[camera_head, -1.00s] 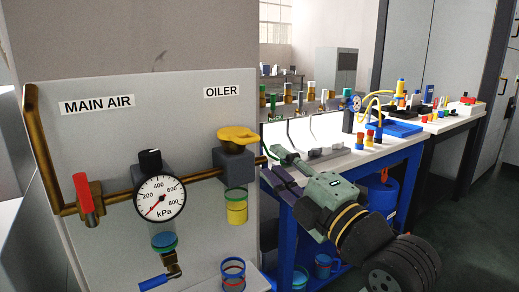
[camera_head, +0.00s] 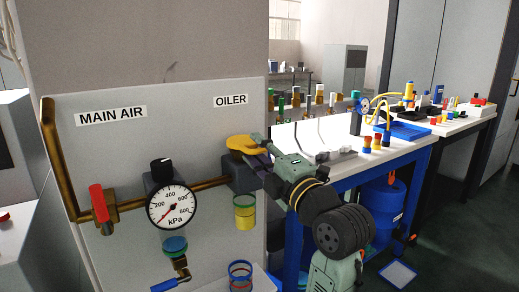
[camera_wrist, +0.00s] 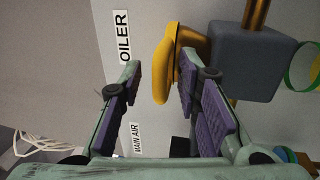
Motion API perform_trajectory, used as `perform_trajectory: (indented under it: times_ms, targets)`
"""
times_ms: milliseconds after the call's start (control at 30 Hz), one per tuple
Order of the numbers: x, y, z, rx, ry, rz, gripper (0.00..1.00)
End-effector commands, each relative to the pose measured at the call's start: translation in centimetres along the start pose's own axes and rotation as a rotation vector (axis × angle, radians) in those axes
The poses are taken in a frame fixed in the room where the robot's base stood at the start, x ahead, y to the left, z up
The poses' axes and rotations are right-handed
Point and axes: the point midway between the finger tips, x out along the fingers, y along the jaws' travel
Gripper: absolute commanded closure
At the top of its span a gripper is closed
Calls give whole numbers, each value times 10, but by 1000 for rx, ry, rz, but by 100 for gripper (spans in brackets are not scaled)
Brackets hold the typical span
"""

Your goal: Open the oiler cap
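The yellow oiler cap (camera_head: 242,143) sits on top of the grey oiler block (camera_head: 240,176), below the OILER label. My gripper (camera_head: 258,154) is at the cap's right side and hides part of it. In the wrist view, my gripper (camera_wrist: 159,72) is open, with its two purple-padded fingers apart. The edge of the cap (camera_wrist: 163,68) reaches between the fingertips. The right finger overlaps the cap's lower part, and a gap shows between the left finger and the cap. I cannot tell whether the right finger touches it.
A brass pipe (camera_head: 136,196) runs left from the oiler block past a pressure gauge (camera_head: 172,206) to a red-handled valve (camera_head: 99,203). A clear bowl with yellow liquid (camera_head: 244,215) hangs below the block. A white-topped workbench (camera_head: 345,160) stands to the right.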

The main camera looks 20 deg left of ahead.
Motion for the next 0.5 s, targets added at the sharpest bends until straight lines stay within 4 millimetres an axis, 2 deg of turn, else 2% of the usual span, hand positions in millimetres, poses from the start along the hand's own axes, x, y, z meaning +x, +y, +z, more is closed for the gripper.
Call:
perform_trajectory:
  times_ms: [100,500]
  targets:
    - [0,0,0,0,0,0,69]
    - [0,0,0,1,0,0,96]
